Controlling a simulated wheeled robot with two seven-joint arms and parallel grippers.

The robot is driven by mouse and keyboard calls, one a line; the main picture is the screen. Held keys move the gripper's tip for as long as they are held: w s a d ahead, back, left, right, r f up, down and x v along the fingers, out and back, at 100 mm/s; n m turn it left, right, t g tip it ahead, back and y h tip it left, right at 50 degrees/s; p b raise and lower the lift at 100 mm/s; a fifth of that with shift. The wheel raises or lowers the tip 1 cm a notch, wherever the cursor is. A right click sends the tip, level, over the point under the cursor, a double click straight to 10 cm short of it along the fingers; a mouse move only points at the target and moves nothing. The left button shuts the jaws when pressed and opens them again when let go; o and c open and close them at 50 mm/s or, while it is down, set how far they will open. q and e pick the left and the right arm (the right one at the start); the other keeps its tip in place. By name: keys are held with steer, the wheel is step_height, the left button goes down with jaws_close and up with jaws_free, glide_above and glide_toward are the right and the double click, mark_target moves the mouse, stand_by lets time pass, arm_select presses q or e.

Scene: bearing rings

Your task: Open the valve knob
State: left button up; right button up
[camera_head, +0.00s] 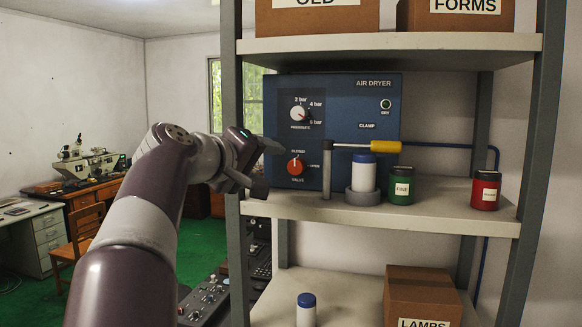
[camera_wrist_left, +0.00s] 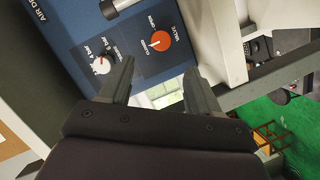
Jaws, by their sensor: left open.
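The valve knob (camera_head: 296,166) is a round orange-red dial with a white pointer mark, low on the left of the blue air dryer panel (camera_head: 345,100). Its pointer is toward the closed label. My left gripper (camera_head: 270,168) is open and empty, just left of the knob in the head view. In the left wrist view the knob (camera_wrist_left: 161,41) shows beyond the gap between the fingertips (camera_wrist_left: 160,70), clear of both fingers. My right gripper is not in view.
Green (camera_head: 400,188) and red (camera_head: 485,191) jars stand farther right. A shelf post (camera_head: 232,240) is close to my arm.

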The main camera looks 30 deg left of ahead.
mark_target(296, 166)
arm_select(q)
steer(key=x, duration=0.1)
steer(key=p+x, duration=0.2)
steer(key=x, duration=0.1)
steer(key=shift+w+a+r, duration=0.15)
steer(key=shift+a, duration=0.2)
steer(key=w, duration=0.2)
steer(key=w+d+f+p, duration=0.1)
steer(key=w+p, duration=0.1)
steer(key=w, duration=0.1)
steer(key=shift+w+d+f, duration=0.2)
steer(key=shift+w+d, duration=0.1)
steer(key=shift+w, duration=0.05)
steer(key=shift+w+f, duration=0.15)
steer(key=shift+w, duration=0.05)
steer(key=shift+s+a, duration=0.45)
steer(key=shift+a, duration=0.05)
steer(key=shift+c, duration=0.3)
steer(key=shift+w+d+f, duration=0.1)
steer(key=shift+d, duration=0.05)
steer(key=c, duration=1)
